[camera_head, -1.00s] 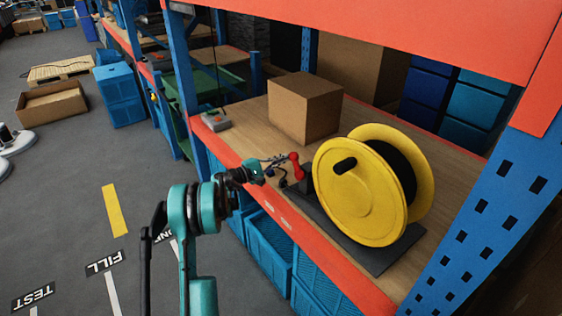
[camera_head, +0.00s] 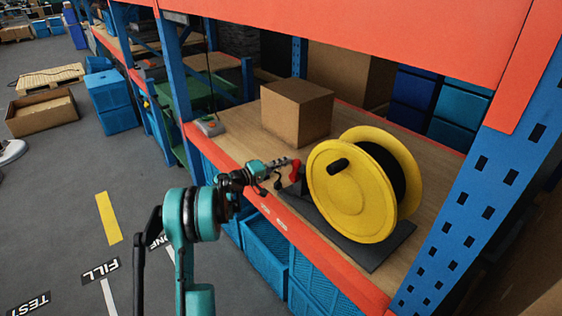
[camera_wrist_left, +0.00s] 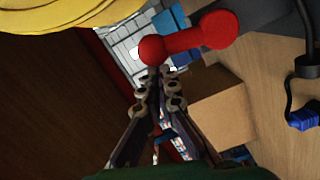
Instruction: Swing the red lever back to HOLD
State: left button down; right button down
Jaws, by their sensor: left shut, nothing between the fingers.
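The red lever (camera_head: 296,171) is a short arm with rounded ends, mounted beside the yellow reel (camera_head: 335,200) on a dark base plate (camera_head: 375,258) on the shelf. My left gripper (camera_head: 287,163) is shut and empty, with its fingertips close to the lever's left side. In the left wrist view the lever (camera_wrist_left: 188,40) lies across the picture just beyond the shut fingertips (camera_wrist_left: 160,75), one red knob right by them. I cannot tell whether they touch. No HOLD marking is readable. My right gripper is not in view.
A cardboard box (camera_head: 297,112) stands on the wooden shelf behind the lever. A small grey box with a red button (camera_head: 209,126) sits at the shelf's left front. The orange front beam (camera_head: 300,240) runs below my left gripper, with blue crates (camera_head: 265,250) underneath.

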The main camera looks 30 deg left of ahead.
aim_at(293, 164)
pick_arm(q)
jog(key=d+m, duration=0.1)
jog(key=s+d+m, duration=0.1)
jog(key=shift+d, duration=0.3)
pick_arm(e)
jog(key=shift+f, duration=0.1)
pick_arm(q)
jog(key=shift+d, duration=0.1)
dwell(0.5)
